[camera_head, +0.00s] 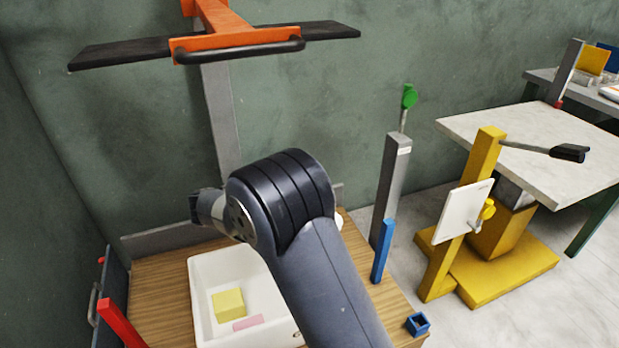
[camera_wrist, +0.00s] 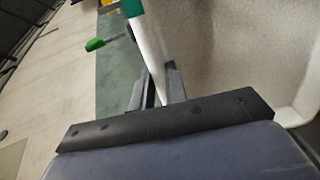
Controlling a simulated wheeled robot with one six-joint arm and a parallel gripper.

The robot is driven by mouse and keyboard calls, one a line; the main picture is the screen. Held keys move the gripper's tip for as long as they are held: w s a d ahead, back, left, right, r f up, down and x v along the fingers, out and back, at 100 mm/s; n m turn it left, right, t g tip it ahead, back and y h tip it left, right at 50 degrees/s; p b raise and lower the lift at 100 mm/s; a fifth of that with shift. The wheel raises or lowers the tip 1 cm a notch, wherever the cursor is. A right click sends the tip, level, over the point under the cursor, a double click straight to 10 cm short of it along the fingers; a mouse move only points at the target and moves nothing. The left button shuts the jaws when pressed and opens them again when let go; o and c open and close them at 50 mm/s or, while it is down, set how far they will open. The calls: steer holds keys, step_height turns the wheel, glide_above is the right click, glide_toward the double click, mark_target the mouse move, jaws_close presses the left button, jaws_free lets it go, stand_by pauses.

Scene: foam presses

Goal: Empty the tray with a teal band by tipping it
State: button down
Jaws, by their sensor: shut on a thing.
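The white tray (camera_head: 215,270) stands on the wooden bench top below my arm in the head view, looking level. A yellow foam block (camera_head: 228,303) and a flat pink piece (camera_head: 248,323) lie in it. In the wrist view, the tray's pale inside (camera_wrist: 235,60) fills the right side, and a teal band (camera_wrist: 133,8) shows at the top on its edge. My gripper (camera_wrist: 156,85) is shut on the tray's wall, one finger on each side of it.
An orange press head (camera_head: 230,42) with a black bar hangs above the bench (camera_head: 165,275). A grey post (camera_head: 390,185) with a green knob and a blue post (camera_head: 382,250) stand at right. A red bar (camera_head: 120,325) is at left. A yellow stand (camera_head: 470,265) is farther right.

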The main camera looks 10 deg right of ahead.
steer(key=shift+w+d+y+p, duration=0.3)
steer(key=shift+d+y+p, duration=0.1)
steer(key=shift+d+p, duration=0.4)
steer(key=w+d+f+g+y+p, duration=0.45)
steer(key=d+f+y+p, duration=0.25)
steer(key=d+p, duration=0.45)
step_height(320, 180, down, 10)
steer(key=w+d+g+y, duration=0.1)
steer(key=w+g+y, duration=0.1)
steer(key=y, duration=0.3)
steer(key=shift+d+y, duration=0.15)
steer(key=shift+y, duration=0.15)
steer(key=shift+s+r, duration=0.1)
steer(key=shift+r, duration=0.05)
